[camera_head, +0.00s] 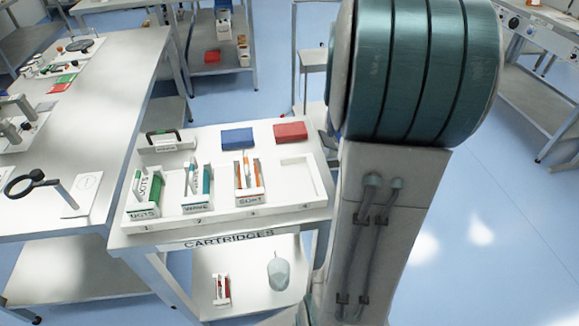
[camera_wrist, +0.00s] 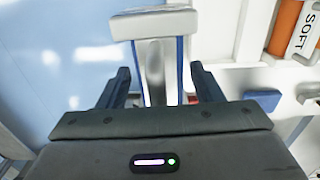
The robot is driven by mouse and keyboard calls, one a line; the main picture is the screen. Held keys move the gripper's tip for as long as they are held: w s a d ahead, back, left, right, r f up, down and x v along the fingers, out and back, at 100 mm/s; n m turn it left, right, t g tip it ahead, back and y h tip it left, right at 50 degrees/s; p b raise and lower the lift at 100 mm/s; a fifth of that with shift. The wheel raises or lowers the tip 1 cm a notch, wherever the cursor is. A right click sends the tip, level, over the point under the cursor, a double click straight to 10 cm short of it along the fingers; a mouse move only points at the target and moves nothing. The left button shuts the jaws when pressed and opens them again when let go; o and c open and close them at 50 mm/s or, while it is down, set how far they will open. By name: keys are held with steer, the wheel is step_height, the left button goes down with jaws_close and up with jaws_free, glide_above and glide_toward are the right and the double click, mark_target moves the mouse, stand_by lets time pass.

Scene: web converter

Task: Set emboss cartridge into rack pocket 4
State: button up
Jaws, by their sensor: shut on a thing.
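In the wrist view my gripper (camera_wrist: 160,75) is shut on a pale piece with a white bar at its top end and blue side edges, which I take as the emboss cartridge (camera_wrist: 152,24). It stands out beyond the fingers; its own label does not show. The cartridge rack (camera_head: 225,220) is a white tray on the table marked CARTRIDGES. Its pockets 1 to 3 hold a green, a teal and an orange set. Pocket 4 (camera_head: 301,186), at the right end, is empty. My gripper and the cartridge are hidden in the head view.
An orange set labelled SOFT (camera_wrist: 286,28) stands right of the held cartridge in the wrist view.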

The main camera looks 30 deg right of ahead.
steer(key=shift+w+a+f+p, duration=0.25)
steer(key=shift+w+a+f, duration=0.1)
steer(key=shift+a+f, duration=1.5)
steer(key=shift+w+a+f+p, duration=0.2)
steer(key=shift+w+a+f, duration=0.2)
steer(key=shift+a+f, duration=1.4)
steer(key=shift+w+a+f+p, duration=0.25)
steer(key=shift+w+a+f, duration=0.1)
steer(key=shift+a+f, duration=1.45)
steer(key=shift+f, duration=0.15)
steer(key=o, duration=1.3)
steer(key=shift+a, duration=0.1)
